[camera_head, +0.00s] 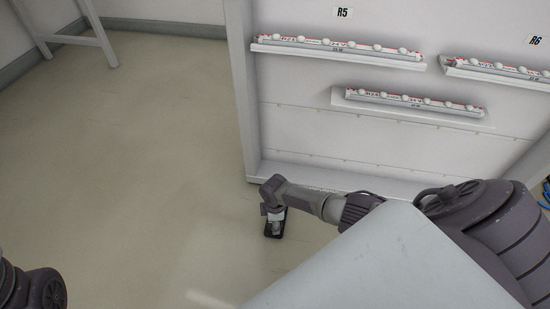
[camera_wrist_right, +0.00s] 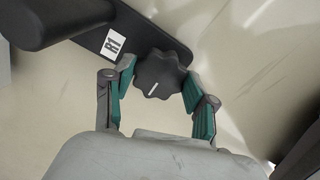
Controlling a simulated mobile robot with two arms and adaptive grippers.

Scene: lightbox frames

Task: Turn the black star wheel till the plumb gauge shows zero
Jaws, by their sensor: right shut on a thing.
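In the right wrist view, the black star wheel (camera_wrist_right: 161,72) has a lobed edge and a short white line near its lower side. My right gripper (camera_wrist_right: 158,77) is shut on the wheel, with a green-padded finger on each side. In the head view, my right arm reaches in from the right and ends low by the panel, but the wheel cannot be made out there. A plumb gauge is not visible in either view. My left gripper is out of view; only part of my left arm shows at bottom left.
A white panel (camera_head: 320,140) stands behind my right arm, with ledges holding long strips (camera_head: 335,46) of white knobs under labels R5 (camera_head: 343,13) and R6 (camera_head: 535,40). The pale floor (camera_head: 130,170) to the left is clear. A white-legged frame (camera_head: 104,40) stands at upper left.

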